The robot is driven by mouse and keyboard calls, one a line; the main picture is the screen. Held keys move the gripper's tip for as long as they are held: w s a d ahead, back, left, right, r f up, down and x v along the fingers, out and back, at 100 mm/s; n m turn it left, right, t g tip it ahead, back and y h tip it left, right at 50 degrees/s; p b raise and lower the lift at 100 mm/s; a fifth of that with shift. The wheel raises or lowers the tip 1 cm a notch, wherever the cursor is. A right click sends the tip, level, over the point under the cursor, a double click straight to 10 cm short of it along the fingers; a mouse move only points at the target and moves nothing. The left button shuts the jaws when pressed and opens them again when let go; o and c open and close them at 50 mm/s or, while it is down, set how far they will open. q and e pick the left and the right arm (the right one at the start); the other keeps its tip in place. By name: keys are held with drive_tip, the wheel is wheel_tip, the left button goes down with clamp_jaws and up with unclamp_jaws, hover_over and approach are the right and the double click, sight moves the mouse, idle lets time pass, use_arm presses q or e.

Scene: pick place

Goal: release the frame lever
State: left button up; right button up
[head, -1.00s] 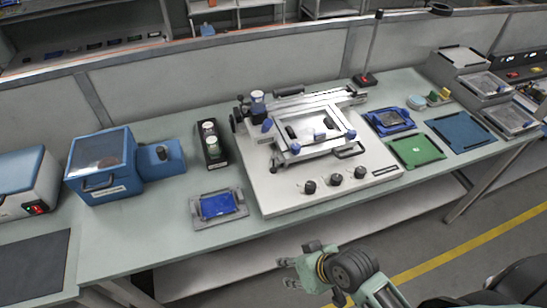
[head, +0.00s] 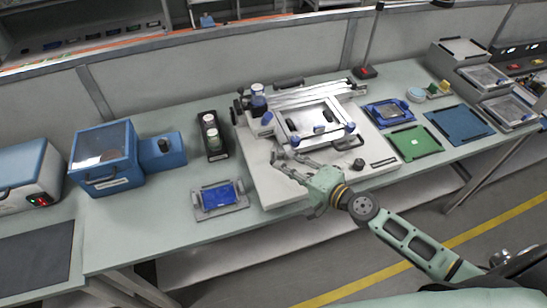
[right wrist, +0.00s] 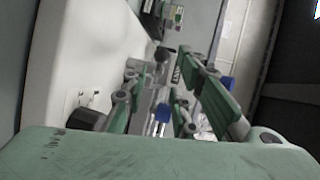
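The frame (head: 318,108), silver with blue corner pieces, sits on the white-based machine (head: 262,180) in the middle of the bench. A black handle (head: 340,136) shows at its front edge. I cannot tell for sure which part is the frame lever; blue pieces (right wrist: 162,112) show between the fingers in the right wrist view. My right gripper (head: 287,158) is open and empty, above the front left of the base, close in front of the frame. Its spread green fingers also show in the right wrist view (right wrist: 163,98). It hides some front knobs. My left gripper is not in view.
A black knob (head: 358,164) stands on the base, right of my gripper. A blue panel in a grey fixture (head: 220,211) lies to the left, with a black bottle holder (head: 212,150) behind. Green (head: 415,143) and blue trays (head: 460,122) lie to the right.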

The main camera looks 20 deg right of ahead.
sight(273, 158)
drive_tip(key=x, duration=0.6)
drive_tip(key=shift+w+a+p, duration=0.25)
drive_tip(key=shift+p, duration=0.05)
clamp_jaws()
drive_tip(key=shift+f, duration=0.1)
